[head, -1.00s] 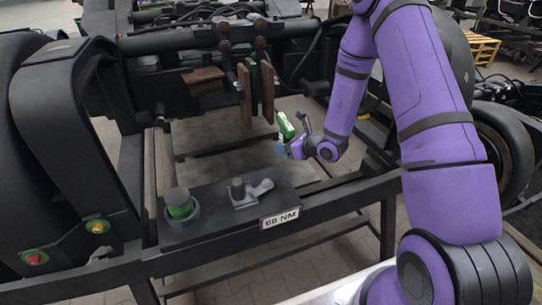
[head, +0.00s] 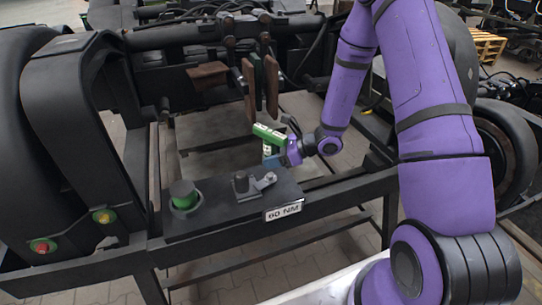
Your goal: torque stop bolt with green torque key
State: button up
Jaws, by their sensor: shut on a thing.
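The green torque key (head: 268,134) is in my gripper (head: 276,155), above and behind the dark plate with the 60 NM label. The key lies nearly level, its long side running left to right. My gripper is shut on it; the fingertips are small and partly hidden by the key and wrist. A grey bolt-like post with a lever (head: 242,184) stands on the plate, below and left of the key and apart from it. I cannot tell whether this is the stop bolt.
A green-topped round cylinder (head: 184,194) sits at the plate's left end. The dark plate (head: 215,212) carries a 60 NM label (head: 283,212). Brown hanging pads (head: 250,90) are just behind the key. A red button (head: 42,246) and a yellow button (head: 104,217) are at left.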

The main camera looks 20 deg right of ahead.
aim_at(272, 174)
jog(key=shift+d, duration=0.1)
jog(key=shift+f, duration=3.3)
jog(key=shift+m+t+h, duration=0.5)
jog(key=shift+m+t, duration=0.5)
jog(key=shift+s+m+t+h, duration=0.1)
jog(key=shift+m+t+h, duration=0.4)
jog(key=shift+m+t, duration=0.1)
jog(key=shift+m+t+h, duration=0.3)
jog(key=shift+m+t, duration=0.1)
